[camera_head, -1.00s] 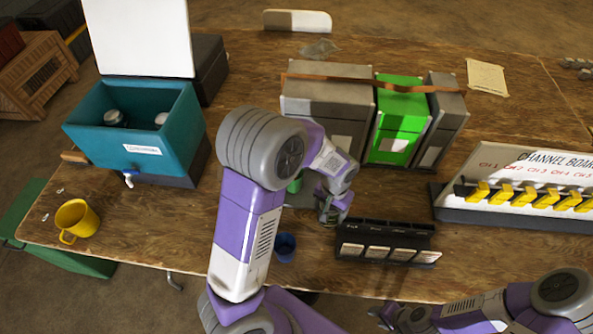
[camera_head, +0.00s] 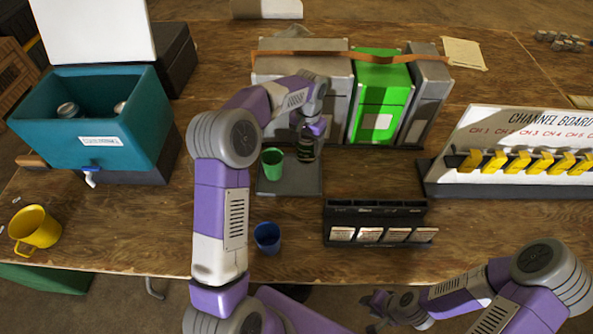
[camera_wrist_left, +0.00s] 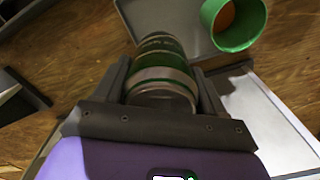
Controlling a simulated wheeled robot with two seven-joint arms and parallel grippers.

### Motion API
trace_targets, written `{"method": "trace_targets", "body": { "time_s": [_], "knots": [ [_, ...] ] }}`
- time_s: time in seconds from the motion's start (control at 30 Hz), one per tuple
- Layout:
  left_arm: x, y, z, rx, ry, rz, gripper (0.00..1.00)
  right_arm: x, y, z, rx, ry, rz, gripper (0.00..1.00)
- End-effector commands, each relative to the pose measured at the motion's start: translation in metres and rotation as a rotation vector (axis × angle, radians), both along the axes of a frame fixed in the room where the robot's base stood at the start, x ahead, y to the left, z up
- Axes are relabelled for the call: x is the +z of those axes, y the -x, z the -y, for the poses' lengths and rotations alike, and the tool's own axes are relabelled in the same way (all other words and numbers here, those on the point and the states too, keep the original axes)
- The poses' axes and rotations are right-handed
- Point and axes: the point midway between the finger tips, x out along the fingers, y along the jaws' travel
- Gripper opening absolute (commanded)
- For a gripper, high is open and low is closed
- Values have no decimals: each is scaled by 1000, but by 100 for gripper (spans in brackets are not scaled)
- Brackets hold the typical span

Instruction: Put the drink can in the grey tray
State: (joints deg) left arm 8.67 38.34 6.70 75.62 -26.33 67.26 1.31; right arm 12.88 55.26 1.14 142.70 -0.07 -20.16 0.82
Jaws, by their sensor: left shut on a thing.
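The dark green drink can (camera_head: 306,153) with silver bands is upright or nearly so at the far right part of the grey tray (camera_head: 300,183). My left gripper (camera_head: 309,134) is shut on it; the can also shows between the fingers in the left wrist view (camera_wrist_left: 160,75). I cannot tell whether its base touches the tray. The tray also shows behind the can in the left wrist view (camera_wrist_left: 170,22). My right gripper (camera_head: 374,312) is low at the front edge, away from the tray; its jaw opening is unclear.
A green cup (camera_head: 272,163) stands on the tray, left of the can. Grey and green binder-like boxes (camera_head: 378,105) stand close behind. A blue cup (camera_head: 267,238) and a black rack (camera_head: 375,212) are in front. A teal cooler (camera_head: 95,115) is at left.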

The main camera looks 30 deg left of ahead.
Motion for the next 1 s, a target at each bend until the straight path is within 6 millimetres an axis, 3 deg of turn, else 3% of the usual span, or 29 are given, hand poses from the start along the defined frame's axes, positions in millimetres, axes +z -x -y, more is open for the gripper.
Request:
{"method": "trace_targets", "body": {
  "time_s": [0.13,0.37,0.6,0.97,1.0],
  "knots": [
    [-29,1,0,1,1,-2,25,-9,0,0,0,0,0,37],
    [-52,0,0,1,0,0,25,-15,0,0,0,0,0,37],
    [-89,0,0,2,0,1,25,-26,0,0,0,0,0,37],
    [-92,0,0,1,0,2,25,-26,0,0,0,0,0,37],
    [-93,0,0,1,0,0,72,-26,0,0,0,0,0,37]
  ]
}}
